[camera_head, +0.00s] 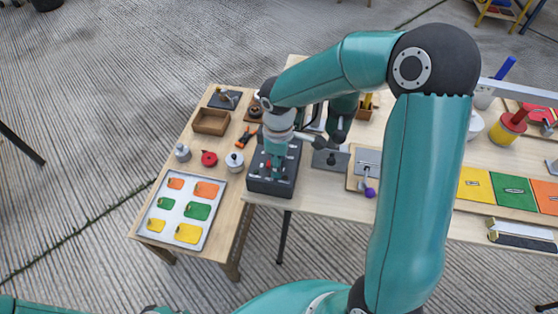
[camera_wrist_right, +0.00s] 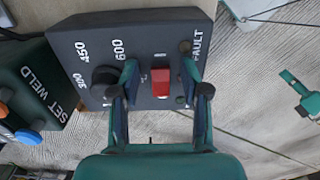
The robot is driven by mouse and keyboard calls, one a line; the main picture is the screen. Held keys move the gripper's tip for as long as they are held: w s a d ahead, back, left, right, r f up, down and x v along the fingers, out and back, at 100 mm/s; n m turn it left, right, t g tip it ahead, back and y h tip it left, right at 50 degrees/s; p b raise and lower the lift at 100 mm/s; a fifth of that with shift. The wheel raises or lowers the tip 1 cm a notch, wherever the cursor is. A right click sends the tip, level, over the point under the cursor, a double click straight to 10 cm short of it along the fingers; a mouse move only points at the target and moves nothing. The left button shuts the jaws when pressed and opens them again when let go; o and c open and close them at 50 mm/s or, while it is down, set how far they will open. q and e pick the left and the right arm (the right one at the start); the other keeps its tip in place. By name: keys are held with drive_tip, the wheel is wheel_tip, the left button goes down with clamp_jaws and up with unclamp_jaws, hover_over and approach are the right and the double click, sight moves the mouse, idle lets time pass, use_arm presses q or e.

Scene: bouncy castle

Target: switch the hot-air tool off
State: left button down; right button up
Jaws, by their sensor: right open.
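The dark grey control box (camera_head: 285,185) sits at the table corner. In the right wrist view the box (camera_wrist_right: 75,40) has a black knob (camera_wrist_right: 104,82) beside the marks 300, 450 and 600, a red rocker switch (camera_wrist_right: 160,80), and the word FAULT. My right gripper (camera_head: 274,165) is above the box, pointing down. In the wrist view its open fingers (camera_wrist_right: 161,84) stand on either side of the red switch, with nothing held. I cannot tell whether the fingers touch the box. A teal and black piece (camera_wrist_right: 303,96), likely part of my left gripper, shows at the wrist view's right edge.
A dark green SET WELD box (camera_wrist_right: 35,90) with orange and blue buttons is beside the control box. A tray of coloured patches (camera_head: 182,212), a wooden box (camera_head: 211,121) and a white lidded pot (camera_head: 235,162) are on the left table. Coloured squares (camera_head: 515,188) lie to the right.

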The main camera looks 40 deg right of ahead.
drive_tip(key=shift+c, duration=0.2)
clamp_jaws()
drive_tip(key=shift+w+a+r+g+h+p, duration=0.15)
drive_tip(key=shift+g+h+p, duration=0.25)
drive_tip(key=shift+g+p, duration=0.15)
drive_tip(key=shift+w+a+r+g+h+p, duration=0.15)
drive_tip(key=shift+g+h+p, duration=0.3)
drive_tip(key=shift+p, duration=0.1)
drive_tip(key=shift+w+g+h+p, duration=0.15)
drive_tip(key=shift+g+h+p, duration=0.3)
drive_tip(key=shift+g+h, duration=0.3)
drive_tip(key=shift+o, duration=0.2)
unclamp_jaws()
drive_tip(key=shift+f, duration=0.1)
drive_tip(key=shift+a, duration=0.1)
drive_tip(key=v, duration=1.2)
